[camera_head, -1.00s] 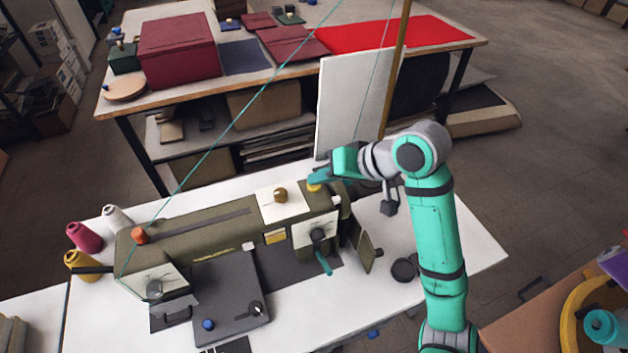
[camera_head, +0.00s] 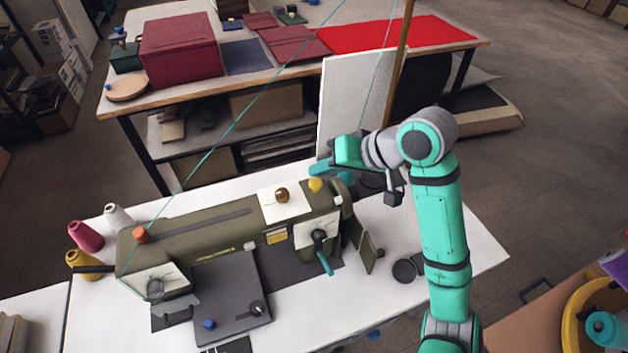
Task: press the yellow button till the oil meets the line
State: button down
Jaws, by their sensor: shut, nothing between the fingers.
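The yellow button (camera_head: 315,184) stands on top of the olive sewing machine (camera_head: 195,232), near its right end. My gripper (camera_head: 314,168) is shut and empty, just above the button, with a small gap seeming to show between them. A round glass (camera_head: 155,288) sits on a white plate at the machine's left front end. The oil and the line cannot be made out at this size.
A teal-handled crank (camera_head: 322,255) is on the machine's front. Thread cones (camera_head: 86,236) stand at the left. A teal thread runs up across the view. A white board (camera_head: 345,100) rises behind my gripper.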

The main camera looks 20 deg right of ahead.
aim_at(320, 184)
jog(key=shift+a+r, duration=0.2)
jog(key=shift+r, duration=2.3)
jog(key=shift+w, duration=0.1)
jog(key=shift+d, duration=0.1)
